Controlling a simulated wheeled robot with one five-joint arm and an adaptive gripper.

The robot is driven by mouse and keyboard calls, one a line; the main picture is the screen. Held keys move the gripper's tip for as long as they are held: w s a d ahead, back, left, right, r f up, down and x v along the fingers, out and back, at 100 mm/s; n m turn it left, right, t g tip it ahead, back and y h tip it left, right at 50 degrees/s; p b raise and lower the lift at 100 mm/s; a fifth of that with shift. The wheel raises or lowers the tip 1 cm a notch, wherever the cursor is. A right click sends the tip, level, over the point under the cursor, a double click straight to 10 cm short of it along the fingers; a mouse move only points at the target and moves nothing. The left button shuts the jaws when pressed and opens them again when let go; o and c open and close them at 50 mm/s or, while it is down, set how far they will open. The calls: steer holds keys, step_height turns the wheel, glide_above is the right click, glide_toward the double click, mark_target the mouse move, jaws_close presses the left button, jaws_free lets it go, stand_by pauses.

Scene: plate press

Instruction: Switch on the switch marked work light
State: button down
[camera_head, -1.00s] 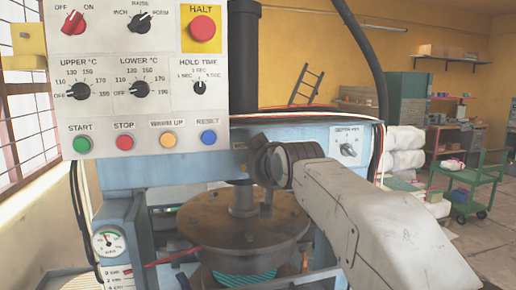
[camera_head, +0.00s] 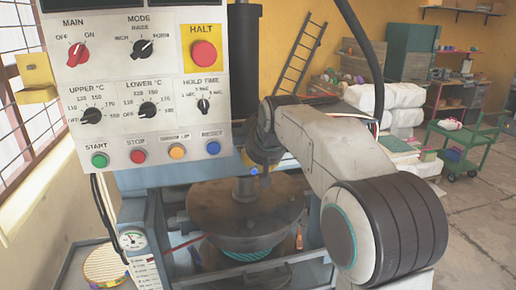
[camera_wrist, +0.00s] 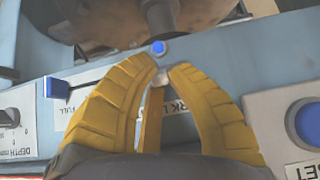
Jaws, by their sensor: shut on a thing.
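The work light switch is a small lever with a blue knob (camera_wrist: 159,48) in the wrist view. Its label (camera_wrist: 178,106) is partly hidden behind my fingers; only a few letters show. My gripper (camera_wrist: 162,74) has its yellow fingertips closed around the metal lever, just below the blue knob. In the head view my gripper (camera_head: 255,162) is at the press front, below and right of the control panel, with the blue knob (camera_head: 254,170) at its tip. The lever's on or off position cannot be told.
A second blue-ended lever (camera_wrist: 57,88) beside a "FILL" label and a depth dial (camera_wrist: 12,122) are left in the wrist view. The blue reset button (camera_wrist: 305,124) is close on the right. The control panel (camera_head: 120,125) hangs beside my arm; the round press plate (camera_head: 215,210) lies below.

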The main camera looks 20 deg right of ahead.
steer(key=shift+w+r+p, duration=0.15)
steer(key=shift+r+p, duration=0.35)
steer(key=shift+p, duration=0.05)
steer(key=c, duration=1.2)
jaws_free()
steer(key=shift+f, duration=0.1)
steer(key=shift+c, duration=0.2)
steer(key=shift+f+b, duration=0.35)
steer(key=shift+b, duration=0.15)
